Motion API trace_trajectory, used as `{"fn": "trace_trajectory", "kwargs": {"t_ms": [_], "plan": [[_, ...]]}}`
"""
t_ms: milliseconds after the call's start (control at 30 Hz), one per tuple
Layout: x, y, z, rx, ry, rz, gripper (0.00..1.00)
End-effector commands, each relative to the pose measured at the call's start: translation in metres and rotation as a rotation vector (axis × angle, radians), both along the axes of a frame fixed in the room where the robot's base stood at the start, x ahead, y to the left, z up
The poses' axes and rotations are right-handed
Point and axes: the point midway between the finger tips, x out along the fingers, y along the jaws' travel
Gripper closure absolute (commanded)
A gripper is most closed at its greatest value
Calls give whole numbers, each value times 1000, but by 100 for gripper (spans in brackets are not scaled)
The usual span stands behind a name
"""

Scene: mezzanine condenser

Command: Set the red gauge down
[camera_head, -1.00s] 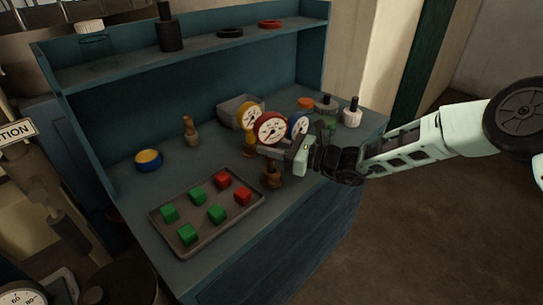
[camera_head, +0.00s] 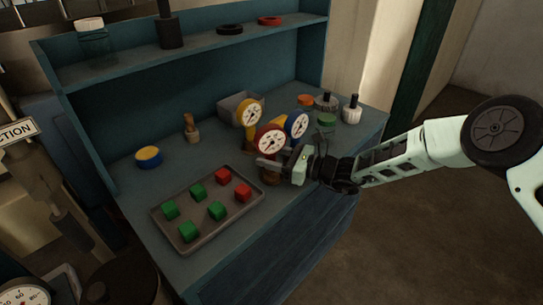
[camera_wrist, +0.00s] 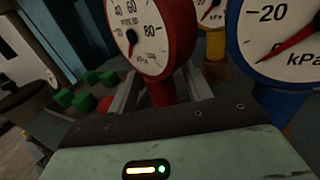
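The red gauge (camera_head: 270,140) stands upright on the bench, with a white dial and a brown foot that is partly hidden by my gripper. My gripper (camera_head: 268,164) is low at its stem, reaching in from the right. In the wrist view the red gauge (camera_wrist: 152,35) fills the top middle, and its red stem lies between my two fingers (camera_wrist: 162,88). The fingers look spread, with small gaps beside the stem. The blue gauge (camera_head: 297,124) is close on the right, and the yellow gauge (camera_head: 248,112) stands behind.
A grey tray (camera_head: 187,242) with green and red cubes lies front left. A grey bin (camera_head: 233,101) stands behind the gauges. A yellow-blue round container (camera_head: 148,157) and a wooden-handled tool (camera_head: 191,128) stand at the left. Several small items crowd the right end.

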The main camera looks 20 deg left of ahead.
Motion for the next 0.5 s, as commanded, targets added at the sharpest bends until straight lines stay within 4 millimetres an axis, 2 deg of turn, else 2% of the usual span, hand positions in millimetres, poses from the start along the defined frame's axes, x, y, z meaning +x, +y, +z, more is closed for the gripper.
{"fn": "trace_trajectory", "kwargs": {"t_ms": [167, 267, 500], "plan": [[1, -6, 1, 0, 0, -2, 50], [2, -20, 0, 0, -1, -2, 50], [2, -72, -1, 0, 2, -4, 50]]}}
